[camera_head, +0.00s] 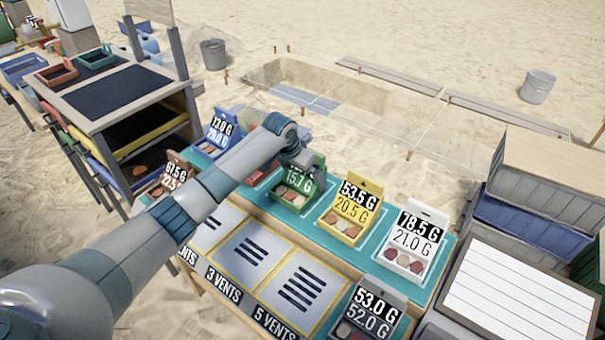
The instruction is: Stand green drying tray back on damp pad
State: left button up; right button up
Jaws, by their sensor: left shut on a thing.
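The green tray (315,184) stands upright at the middle of the table, with a "15.7 G" label on its raised back and small rounded pieces at its front. My left gripper (303,160) is shut on the top of its back. The gripper and wrist hide the upper part of the label. The tray is over a teal strip (388,225), which may be the damp pad. I cannot tell whether its base touches the strip. My right gripper is out of view.
A yellow tray (347,230) and a white tray (407,262) stand to the right on the strip. Blue (216,139) and brown trays stand left, a red one beside the green. Cards marked "3 VENTS" and "5 VENTS" lie in front. Crates (525,225) stand at right.

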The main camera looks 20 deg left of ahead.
pick_arm(q)
jog(key=o, duration=1.1)
jog(key=shift+f, duration=0.1)
jog(key=shift+r, duration=0.35)
jog(key=shift+b+v, duration=1.05)
jog(key=shift+v, duration=4.75)
